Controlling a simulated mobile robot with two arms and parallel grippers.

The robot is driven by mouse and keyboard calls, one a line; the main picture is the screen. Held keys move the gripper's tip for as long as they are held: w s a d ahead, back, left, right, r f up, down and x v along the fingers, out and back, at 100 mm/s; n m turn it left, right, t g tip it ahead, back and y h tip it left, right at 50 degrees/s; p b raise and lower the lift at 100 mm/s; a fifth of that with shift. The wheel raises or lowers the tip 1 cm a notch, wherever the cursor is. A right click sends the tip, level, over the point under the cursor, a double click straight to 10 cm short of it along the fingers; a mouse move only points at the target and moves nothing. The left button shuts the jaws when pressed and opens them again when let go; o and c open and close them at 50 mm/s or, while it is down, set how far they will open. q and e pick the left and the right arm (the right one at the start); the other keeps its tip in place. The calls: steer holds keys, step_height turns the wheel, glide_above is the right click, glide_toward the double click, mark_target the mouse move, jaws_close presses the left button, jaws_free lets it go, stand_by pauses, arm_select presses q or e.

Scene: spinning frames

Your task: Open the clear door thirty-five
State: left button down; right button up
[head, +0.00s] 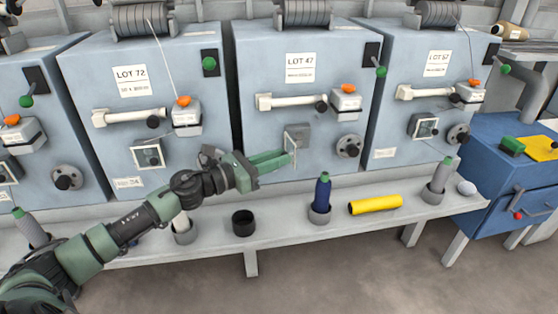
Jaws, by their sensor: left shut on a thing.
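The middle grey machine (300,78) bears a LOT 47 label. On its front, a small clear door (292,138) with a pale frame stands out nearly edge-on from a dark grey square recess (302,130). My left gripper (288,156) reaches in from the left and is shut on this clear door by its edge. The fingers partly cover the door, so the exact contact is hidden. Similar small clear doors lie flat on the LOT 72 machine (147,156) and the right machine (423,128). I cannot read thirty-five anywhere. My right gripper is not in view.
A pale bench (285,232) runs below the machines, with a black cup (243,223), a blue bobbin (322,191) in a grey holder and a yellow tube (375,204). A round knob (349,146) sits right of the door. A blue cabinet (490,165) stands at right.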

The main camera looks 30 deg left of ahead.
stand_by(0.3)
arm_select(q)
steer(key=c, duration=1.3)
jaws_free()
steer(key=v, duration=0.7)
steer(key=shift+s+a, duration=0.2)
steer(key=shift+s, duration=0.15)
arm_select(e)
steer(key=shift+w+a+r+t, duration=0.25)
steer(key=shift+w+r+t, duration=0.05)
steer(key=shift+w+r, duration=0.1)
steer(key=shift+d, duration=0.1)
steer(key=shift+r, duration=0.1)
